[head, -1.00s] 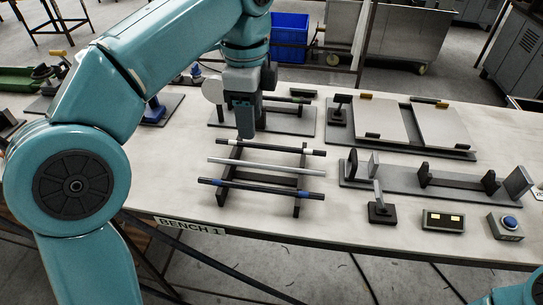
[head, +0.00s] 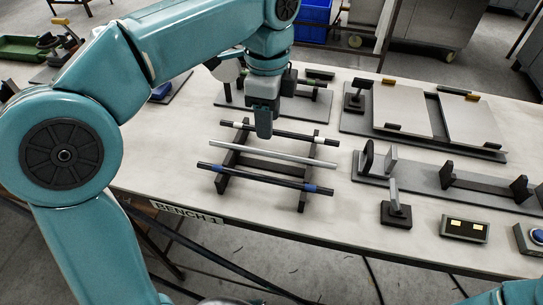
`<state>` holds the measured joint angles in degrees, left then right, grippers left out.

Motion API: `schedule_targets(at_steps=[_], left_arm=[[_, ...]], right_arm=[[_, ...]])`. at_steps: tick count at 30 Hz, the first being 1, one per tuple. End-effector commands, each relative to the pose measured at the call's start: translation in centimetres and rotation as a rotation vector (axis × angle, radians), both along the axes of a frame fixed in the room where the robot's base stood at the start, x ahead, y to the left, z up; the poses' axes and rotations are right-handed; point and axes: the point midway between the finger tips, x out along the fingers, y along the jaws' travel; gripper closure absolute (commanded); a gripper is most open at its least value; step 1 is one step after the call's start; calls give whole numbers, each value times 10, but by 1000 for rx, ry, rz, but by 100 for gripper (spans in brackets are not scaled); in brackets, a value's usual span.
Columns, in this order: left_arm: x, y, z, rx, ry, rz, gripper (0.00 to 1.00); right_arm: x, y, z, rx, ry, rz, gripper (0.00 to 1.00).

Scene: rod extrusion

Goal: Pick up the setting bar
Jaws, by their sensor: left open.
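Three bars lie side by side across a black rack (head: 224,180) on the bench. The far one is a dark bar with white bands (head: 299,135), the middle one a plain silver bar (head: 285,154), the near one a dark bar with blue bands (head: 265,177). I cannot tell by look which is the setting bar. My left gripper (head: 264,132) points down over the rack and hides part of the white-banded bar. It is open, and all three bars rest on the rack. Its height above the bars is hard to judge. My right gripper is out of view.
Flat grey plates (head: 402,108) lie behind. The bench front left of the rack is clear.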

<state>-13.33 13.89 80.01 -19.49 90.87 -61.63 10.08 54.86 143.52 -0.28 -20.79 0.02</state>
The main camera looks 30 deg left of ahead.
Motion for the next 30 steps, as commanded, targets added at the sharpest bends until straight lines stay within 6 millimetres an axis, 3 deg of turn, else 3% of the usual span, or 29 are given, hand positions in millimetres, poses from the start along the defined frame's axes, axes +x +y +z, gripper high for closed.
schedule_targets(at_steps=[3,10,18,27,30], left_arm=[[0,0,-23,1,1,1,55],[3,-1,-41,0,2,1,55],[8,-2,-82,0,2,1,55],[8,-2,-86,0,0,0,55],[8,-2,-86,0,0,0,88]], right_arm=[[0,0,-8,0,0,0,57],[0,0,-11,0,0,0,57],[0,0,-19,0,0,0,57],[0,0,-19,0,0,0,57],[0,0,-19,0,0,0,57]])
